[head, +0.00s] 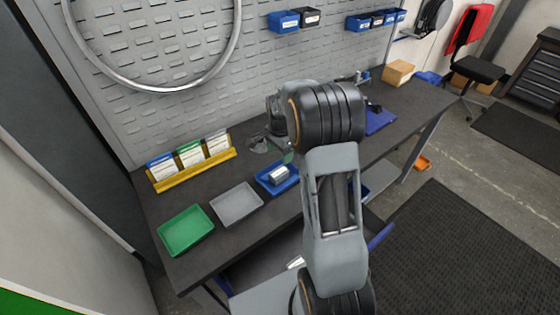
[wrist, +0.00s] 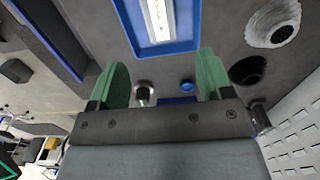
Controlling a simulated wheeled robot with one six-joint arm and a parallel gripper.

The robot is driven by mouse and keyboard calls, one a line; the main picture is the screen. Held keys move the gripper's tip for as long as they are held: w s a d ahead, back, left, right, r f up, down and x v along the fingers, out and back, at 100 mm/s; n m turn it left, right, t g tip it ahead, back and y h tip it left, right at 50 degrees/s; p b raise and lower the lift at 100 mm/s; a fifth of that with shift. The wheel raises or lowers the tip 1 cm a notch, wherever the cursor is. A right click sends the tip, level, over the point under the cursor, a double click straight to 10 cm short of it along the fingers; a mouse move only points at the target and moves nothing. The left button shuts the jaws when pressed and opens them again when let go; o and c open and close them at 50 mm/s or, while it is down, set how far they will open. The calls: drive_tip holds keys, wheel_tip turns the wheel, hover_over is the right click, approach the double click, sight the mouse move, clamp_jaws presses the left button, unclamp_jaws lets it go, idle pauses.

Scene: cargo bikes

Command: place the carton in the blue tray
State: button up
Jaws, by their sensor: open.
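The blue tray (head: 265,184) is on the dark workbench, left of my arm in the head view. It also shows at the top of the wrist view (wrist: 180,47). A small whitish carton (head: 280,175) lies inside it; the carton also shows in the wrist view (wrist: 157,18), long and pale with print on its top, partly cut off by the frame. My gripper (wrist: 162,78) is open, with its two green fingers apart and nothing between them. It is clear of the carton, beside the tray. In the head view my arm hides most of the gripper.
A grey tray (head: 237,204) and a green tray (head: 186,230) stand left of the blue one. A yellow card rack (head: 196,171) is behind them. A grey round object (wrist: 272,22) and a blue knob (wrist: 187,86) are near my gripper. A cardboard box (head: 398,72) is farther along.

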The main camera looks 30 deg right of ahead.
drive_tip(key=s+a+r+n+t, duration=0.3)
drive_tip(key=s+a+r+n, duration=0.55)
drive_tip(key=s+r, duration=0.45)
drive_tip(key=s+a+n+t, duration=0.1)
drive_tip(key=s+a+n, duration=0.1)
drive_tip(key=s+n, duration=0.4)
drive_tip(key=shift+s+a+r+t, duration=0.15)
drive_tip(key=shift+s+r+t, duration=0.2)
drive_tip(key=shift+s, duration=0.65)
drive_tip(key=shift+r+n, duration=0.1)
drive_tip(key=shift+n, duration=0.15)
drive_tip(key=shift+c, duration=0.2)
